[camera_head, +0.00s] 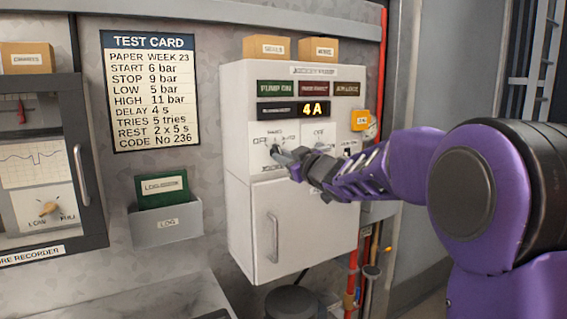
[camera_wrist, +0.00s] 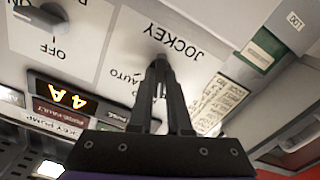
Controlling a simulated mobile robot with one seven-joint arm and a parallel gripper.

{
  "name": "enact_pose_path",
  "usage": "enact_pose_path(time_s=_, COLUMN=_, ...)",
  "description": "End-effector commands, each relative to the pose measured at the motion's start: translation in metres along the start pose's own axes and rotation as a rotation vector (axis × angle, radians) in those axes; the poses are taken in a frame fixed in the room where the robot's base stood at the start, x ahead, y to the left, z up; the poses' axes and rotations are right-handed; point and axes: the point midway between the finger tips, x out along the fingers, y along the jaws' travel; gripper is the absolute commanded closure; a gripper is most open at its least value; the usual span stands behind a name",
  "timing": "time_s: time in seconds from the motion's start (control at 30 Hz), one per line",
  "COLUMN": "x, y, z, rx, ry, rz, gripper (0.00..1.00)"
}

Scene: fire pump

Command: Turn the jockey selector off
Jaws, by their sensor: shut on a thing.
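The jockey selector (camera_head: 275,149) is a small knob on the white panel face of the pump controller, at the left below the display. My gripper (camera_head: 282,157) reaches it from the right, with its fingertips at the knob. In the wrist view my gripper (camera_wrist: 159,64) is shut on the knob, just below the upside-down word JOCKEY. The word AUTO shows beside the fingers. The fingers hide most of the knob, so I cannot tell which position it points to.
A second selector (camera_wrist: 48,16) with an OFF mark sits beside it. The display (camera_head: 308,109) reads 4 A. A yellow box (camera_head: 360,120) is on the controller's right side. The cabinet door handle (camera_head: 272,237) is below. A log holder (camera_head: 166,222) and test card (camera_head: 150,92) are left.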

Motion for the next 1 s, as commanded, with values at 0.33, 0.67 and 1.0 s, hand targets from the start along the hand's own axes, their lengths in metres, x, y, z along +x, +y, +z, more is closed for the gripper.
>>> enact_pose_path(time_s=0.33, x=0.0001, y=-0.0008, z=0.0024, rx=-0.286, ry=-0.001, rz=-0.001, gripper=1.0)
enact_pose_path(time_s=0.67, x=0.0, y=0.0003, z=0.0016, rx=-0.442, ry=-0.002, rz=0.0, gripper=1.0)
enact_pose_path(time_s=1.0, x=0.0, y=0.0007, z=0.0012, rx=-0.483, ry=-0.003, rz=0.0, gripper=1.0)
